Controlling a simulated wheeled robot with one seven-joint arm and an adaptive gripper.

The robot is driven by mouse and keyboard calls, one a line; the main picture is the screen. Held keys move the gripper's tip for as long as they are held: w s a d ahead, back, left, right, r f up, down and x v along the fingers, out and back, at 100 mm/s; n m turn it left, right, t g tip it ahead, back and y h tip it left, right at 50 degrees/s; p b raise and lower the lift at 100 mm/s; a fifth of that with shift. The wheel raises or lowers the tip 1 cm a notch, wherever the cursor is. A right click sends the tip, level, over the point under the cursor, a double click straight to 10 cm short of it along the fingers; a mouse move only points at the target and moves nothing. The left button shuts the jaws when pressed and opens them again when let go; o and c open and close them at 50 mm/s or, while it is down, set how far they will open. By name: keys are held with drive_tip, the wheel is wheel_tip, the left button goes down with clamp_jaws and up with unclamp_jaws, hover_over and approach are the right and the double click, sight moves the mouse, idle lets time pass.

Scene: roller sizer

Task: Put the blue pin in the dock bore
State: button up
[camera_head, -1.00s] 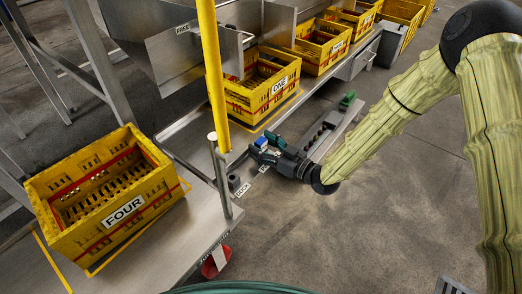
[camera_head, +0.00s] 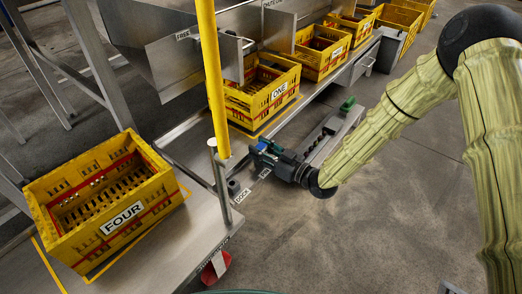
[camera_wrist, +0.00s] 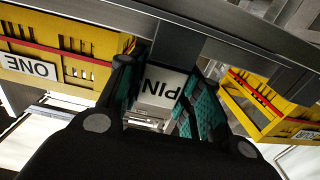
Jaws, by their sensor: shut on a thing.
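The blue pin (camera_head: 261,146) shows as a small blue patch at the fingertips of my gripper (camera_head: 260,153) in the head view. My gripper is shut on it, and the fingers hide most of the pin. The dock (camera_head: 234,187) is a small dark block beside the DOCK label (camera_head: 242,195), below and left of my fingertips. Its bore is too small to make out. In the wrist view my two green-padded fingers (camera_wrist: 165,90) stand either side of a PIN label (camera_wrist: 163,88) lying beyond them; I cannot make out the pin there.
A yellow post (camera_head: 214,80) and a thin grey post (camera_head: 221,182) stand left of my gripper. Crate ONE (camera_head: 236,108) is behind it, and crate FOUR (camera_head: 75,240) is at the left. A metal guard (camera_head: 174,52) is above. Open floor lies at the lower right.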

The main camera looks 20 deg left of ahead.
sight(261, 147)
drive_tip(key=shift+r, duration=0.55)
drive_tip(key=r+p, duration=0.3)
drive_tip(key=shift+s, duration=0.3)
drive_tip(key=s+d+p, duration=0.2)
drive_tip(key=s+p, duration=0.3)
drive_tip(key=s, duration=1)
drive_tip(key=shift+s+r, duration=0.2)
drive_tip(key=shift+r, duration=0.1)
